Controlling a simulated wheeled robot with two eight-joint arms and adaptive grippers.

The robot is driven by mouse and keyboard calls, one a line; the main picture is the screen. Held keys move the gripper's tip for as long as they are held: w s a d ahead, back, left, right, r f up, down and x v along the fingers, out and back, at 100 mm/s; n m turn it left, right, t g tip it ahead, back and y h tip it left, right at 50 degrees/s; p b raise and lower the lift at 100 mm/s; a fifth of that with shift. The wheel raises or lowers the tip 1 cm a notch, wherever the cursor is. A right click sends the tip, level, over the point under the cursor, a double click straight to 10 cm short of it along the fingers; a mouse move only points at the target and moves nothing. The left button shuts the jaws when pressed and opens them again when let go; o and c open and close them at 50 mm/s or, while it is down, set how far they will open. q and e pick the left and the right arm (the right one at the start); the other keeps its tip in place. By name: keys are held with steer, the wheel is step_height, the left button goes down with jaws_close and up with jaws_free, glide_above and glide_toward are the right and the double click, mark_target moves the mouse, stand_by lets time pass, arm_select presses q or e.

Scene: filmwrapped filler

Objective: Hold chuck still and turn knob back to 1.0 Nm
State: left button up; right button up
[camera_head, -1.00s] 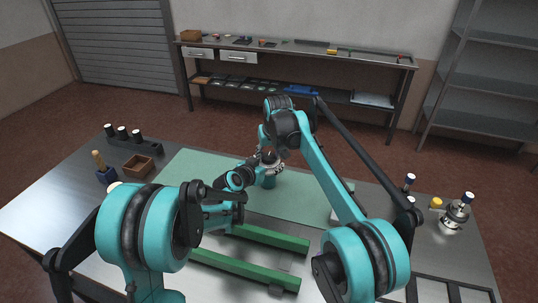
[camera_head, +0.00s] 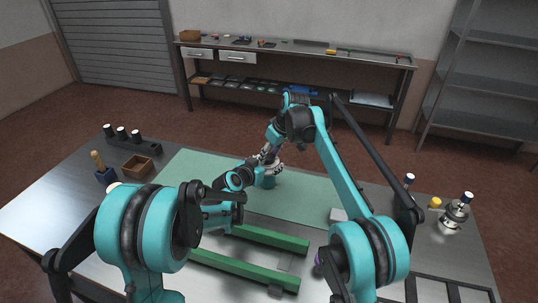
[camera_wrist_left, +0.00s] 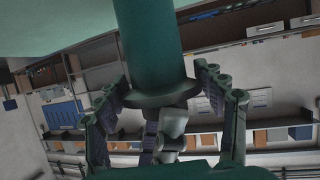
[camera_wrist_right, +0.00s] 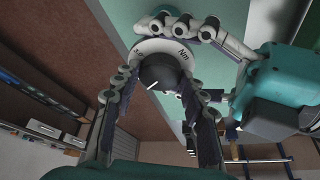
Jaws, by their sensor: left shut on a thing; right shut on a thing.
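A teal cylindrical body (camera_head: 269,181) stands upright on the green mat. In the left wrist view it shows as a thick teal cylinder (camera_wrist_left: 150,45) with a dark flange and a lighter chuck (camera_wrist_left: 173,125) at its end. My left gripper (camera_wrist_left: 165,100) is shut around the chuck end; the exact contact is partly hidden. In the right wrist view a white dial (camera_wrist_right: 150,45) marked "Nm" surrounds a black knob (camera_wrist_right: 160,72) with a white pointer line. My right gripper (camera_wrist_right: 162,82) is shut on the knob, its fingers around it. The other dial figures are partly hidden or hard to read.
The green mat (camera_head: 190,170) has free room left of the grippers. Green rails (camera_head: 245,265) lie in front. A wooden tray (camera_head: 137,167) and black holders stand at left. A grey block (camera_head: 338,214) and a metal fixture (camera_head: 455,213) are at right.

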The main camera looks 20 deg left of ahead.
mark_target(275, 162)
steer(key=shift+w+n+g+y, duration=0.15)
steer(key=shift+n+g, duration=0.3)
steer(key=shift+n, duration=0.65)
steer(key=shift+w+n+g+y, duration=0.15)
steer(key=shift+n+g, duration=0.3)
steer(key=shift+n, duration=0.65)
steer(key=shift+s, duration=0.1)
steer(key=o, duration=1.2)
steer(key=shift+c, duration=0.2)
steer(key=v, duration=0.4)
steer(key=shift+d+r, duration=0.2)
steer(key=shift+r, duration=0.15)
steer(key=s+d, duration=0.1)
steer(key=d, duration=1.1)
steer(key=shift+s, duration=0.2)
